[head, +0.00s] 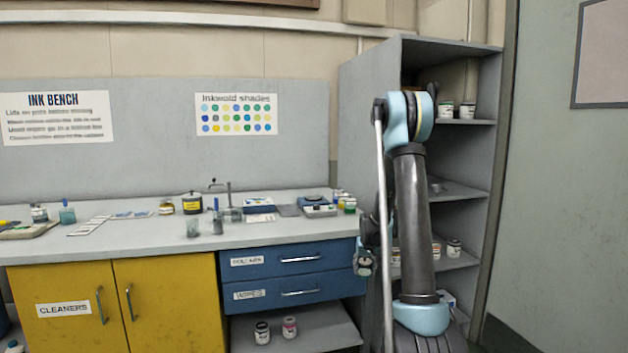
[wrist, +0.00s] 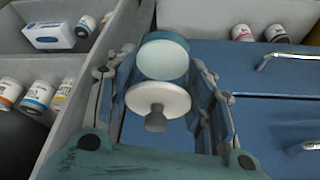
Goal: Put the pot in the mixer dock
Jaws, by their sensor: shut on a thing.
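My gripper (head: 365,262) hangs in front of the right end of the bench, beside the blue drawers. In the wrist view its two fingers stand left and right of a held thing, which I take for the pot (wrist: 163,58). It shows a teal rim with a pale round face, and a white disc with a grey knob nearer the camera. In the head view the gripper hides most of it. A small stand with an upright post and arm (head: 229,208) is on the bench; it may be the mixer dock, but I cannot tell for sure.
The bench (head: 120,245) also carries a black-and-yellow pot (head: 192,203), small cups, cards and a scale-like device (head: 318,207). A grey shelf unit (head: 470,185) with several jars stands at the right. Two jars (head: 276,330) sit on the low shelf under the drawers.

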